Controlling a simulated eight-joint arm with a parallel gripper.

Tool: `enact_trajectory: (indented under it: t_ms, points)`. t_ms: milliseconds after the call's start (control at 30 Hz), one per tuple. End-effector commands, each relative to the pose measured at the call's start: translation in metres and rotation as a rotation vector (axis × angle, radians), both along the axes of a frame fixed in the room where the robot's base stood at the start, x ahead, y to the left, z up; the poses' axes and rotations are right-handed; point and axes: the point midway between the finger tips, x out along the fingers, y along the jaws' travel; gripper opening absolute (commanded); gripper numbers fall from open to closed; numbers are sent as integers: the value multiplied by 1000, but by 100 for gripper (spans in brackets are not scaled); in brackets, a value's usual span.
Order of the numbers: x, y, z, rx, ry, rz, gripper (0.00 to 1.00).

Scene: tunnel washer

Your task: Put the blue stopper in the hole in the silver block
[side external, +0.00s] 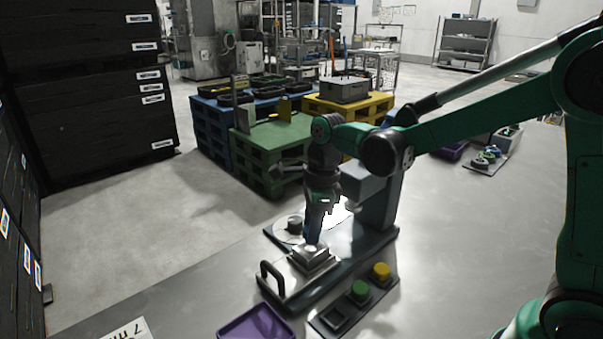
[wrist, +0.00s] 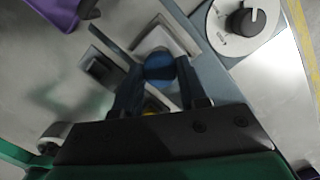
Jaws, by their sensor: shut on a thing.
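The blue stopper (wrist: 159,67) is between the fingertips of my gripper (wrist: 160,80) in the wrist view, and the fingers are shut on it. The silver block (wrist: 160,36) shows just beyond and partly behind the stopper. In the side external view my gripper (side external: 313,238) points down right over the silver block (side external: 314,260), which sits on the grey machine base. The hole is hidden behind the stopper and fingers. I cannot tell whether the stopper is touching the block or partly in the hole.
A round dial (wrist: 252,20) lies beside the block. A black handle (side external: 271,276) stands at the base's front end, and a machine column (side external: 377,205) rises behind. A button panel with a green button (side external: 360,289) and a yellow button (side external: 381,271), and a purple tray (side external: 256,324), are nearby.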

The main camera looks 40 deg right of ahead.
Motion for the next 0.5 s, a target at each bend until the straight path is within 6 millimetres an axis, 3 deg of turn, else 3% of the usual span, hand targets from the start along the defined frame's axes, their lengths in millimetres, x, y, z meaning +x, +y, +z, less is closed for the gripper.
enact_trajectory:
  t_ms: [500]
  points:
    - [0,0,-5,0,0,0,0]
